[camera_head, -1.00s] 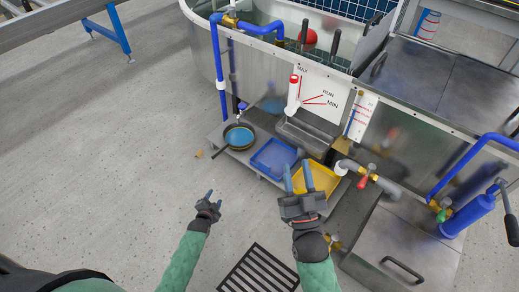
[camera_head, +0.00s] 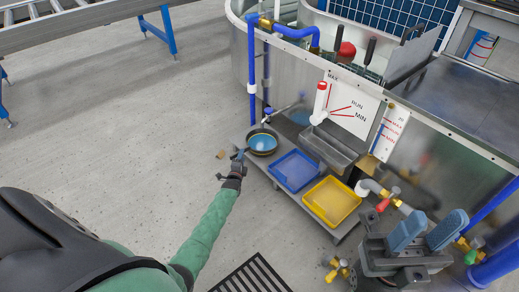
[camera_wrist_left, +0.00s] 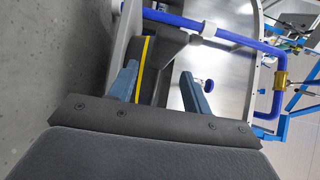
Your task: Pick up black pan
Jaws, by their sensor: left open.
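The black pan (camera_head: 262,141) sits on the low grey shelf, with blue inside it, under a small tap. My left gripper (camera_head: 240,154) is at the pan's lower left side, where its handle is mostly hidden by the gripper. In the left wrist view, the open fingers (camera_wrist_left: 160,72) reach toward a dark, yellow-edged curved side (camera_wrist_left: 146,62) that looks like the pan; I cannot tell whether they touch it. My right gripper (camera_head: 428,230) is open and empty at the lower right, in front of the pipes.
A blue tray (camera_head: 295,171) and a yellow tray (camera_head: 332,201) sit on the shelf right of the pan. A blue pipe (camera_head: 252,75) rises behind the pan. A metal trough (camera_head: 328,150) hangs above the trays.

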